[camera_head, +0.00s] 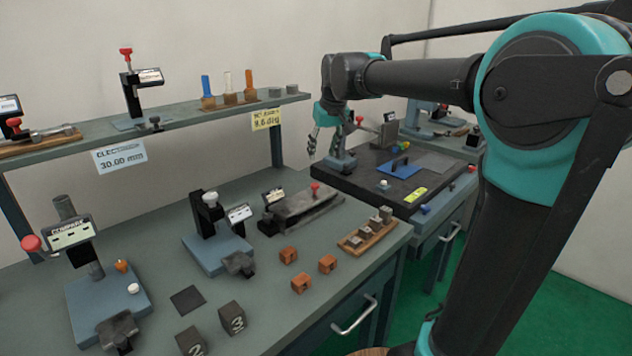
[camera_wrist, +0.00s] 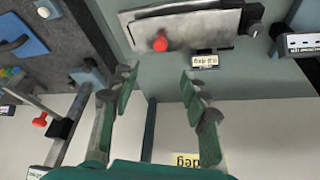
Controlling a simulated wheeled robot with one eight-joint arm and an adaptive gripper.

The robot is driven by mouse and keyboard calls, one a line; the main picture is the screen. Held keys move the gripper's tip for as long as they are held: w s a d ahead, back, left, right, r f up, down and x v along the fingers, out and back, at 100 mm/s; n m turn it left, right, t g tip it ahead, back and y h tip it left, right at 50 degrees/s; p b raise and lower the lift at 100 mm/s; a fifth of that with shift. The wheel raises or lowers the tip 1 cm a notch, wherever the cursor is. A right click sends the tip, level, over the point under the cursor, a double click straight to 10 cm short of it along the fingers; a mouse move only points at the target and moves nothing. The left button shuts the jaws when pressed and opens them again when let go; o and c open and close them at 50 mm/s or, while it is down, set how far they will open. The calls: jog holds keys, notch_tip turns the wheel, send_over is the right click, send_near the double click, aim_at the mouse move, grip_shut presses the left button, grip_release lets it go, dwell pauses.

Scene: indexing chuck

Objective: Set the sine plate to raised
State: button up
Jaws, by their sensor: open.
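The sine plate (camera_head: 302,207) is a long grey plate on a base, lying on the left bench. It has a red knob (camera_head: 315,187) and a small display (camera_head: 273,195). Its top looks low and close to the base. In the wrist view the sine plate (camera_wrist: 190,28) is at the top, with the red knob (camera_wrist: 160,43) near its edge and the display (camera_wrist: 205,60) beside it; its reading is too small to be sure of. My gripper (camera_head: 316,148) is open and empty above the bench's back right end. Its fingertips (camera_wrist: 158,76) are apart from the knob.
A shelf (camera_head: 170,118) with gauges and coloured pieces runs behind the bench. A stand (camera_head: 215,240) is left of the sine plate; orange blocks (camera_head: 301,283) and a wooden tray (camera_head: 366,236) are in front. A dark surface plate (camera_head: 360,180) with a stand is on the right.

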aim_at(315, 184)
jog(key=x, duration=1.4)
jog(key=shift+w+f, duration=0.1)
jog(key=shift+f, duration=0.05)
grip_shut()
